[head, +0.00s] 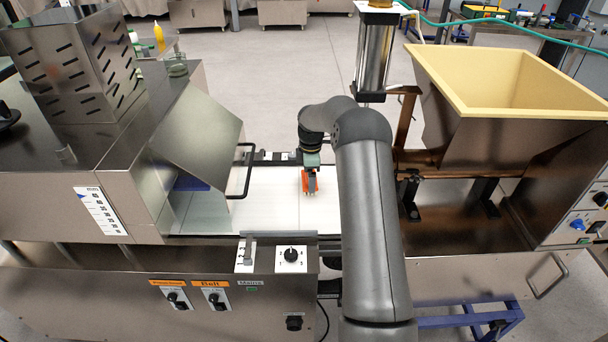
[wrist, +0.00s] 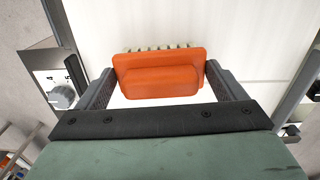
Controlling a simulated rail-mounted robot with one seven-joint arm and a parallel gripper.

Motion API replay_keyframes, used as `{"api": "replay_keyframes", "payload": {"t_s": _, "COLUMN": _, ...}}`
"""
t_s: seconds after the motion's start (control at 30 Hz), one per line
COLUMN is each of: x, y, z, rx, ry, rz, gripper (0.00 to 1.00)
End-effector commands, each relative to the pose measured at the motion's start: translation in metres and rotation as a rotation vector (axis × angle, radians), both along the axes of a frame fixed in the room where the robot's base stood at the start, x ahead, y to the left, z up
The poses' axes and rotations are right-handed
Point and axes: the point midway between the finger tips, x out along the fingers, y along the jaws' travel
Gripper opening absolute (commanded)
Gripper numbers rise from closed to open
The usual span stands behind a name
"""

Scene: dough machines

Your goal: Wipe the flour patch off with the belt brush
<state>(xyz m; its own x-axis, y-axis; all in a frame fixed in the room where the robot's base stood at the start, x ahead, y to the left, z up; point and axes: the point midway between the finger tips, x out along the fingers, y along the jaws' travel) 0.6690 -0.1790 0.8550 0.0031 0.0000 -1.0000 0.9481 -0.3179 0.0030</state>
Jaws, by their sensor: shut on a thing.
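The belt brush (wrist: 160,75) is orange with a row of pale bristles along its far edge. My gripper (wrist: 160,90) is shut on it, with one finger at each end of the brush. In the head view my gripper (head: 310,172) points down over the white belt (head: 262,200), and the orange brush (head: 309,184) shows below it, low over the belt. I cannot tell whether the bristles touch the belt. No flour patch can be made out on the white belt in either view; my arm and the brush hide part of the belt.
A steel hood (head: 200,135) and a black bar handle (head: 243,170) stand left of the brush. A control panel (head: 290,255) with knobs lies along the front edge. A steel cylinder (head: 373,55) and a cream-rimmed hopper (head: 510,80) stand at the right.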

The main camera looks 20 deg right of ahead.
Motion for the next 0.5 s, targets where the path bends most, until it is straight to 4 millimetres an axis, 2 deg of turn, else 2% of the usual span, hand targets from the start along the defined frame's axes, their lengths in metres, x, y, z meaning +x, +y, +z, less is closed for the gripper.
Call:
{"api": "replay_keyframes", "payload": {"t_s": 0.27, "x": -0.006, "y": -0.012, "z": -0.002, "rx": -0.001, "ry": 0.007, "rz": -0.003, "gripper": 0.62}}
{"api": "replay_keyframes", "payload": {"t_s": 0.5, "x": -0.013, "y": -0.03, "z": 0.0, "rx": -0.001, "ry": 0.007, "rz": -0.003, "gripper": 0.62}}
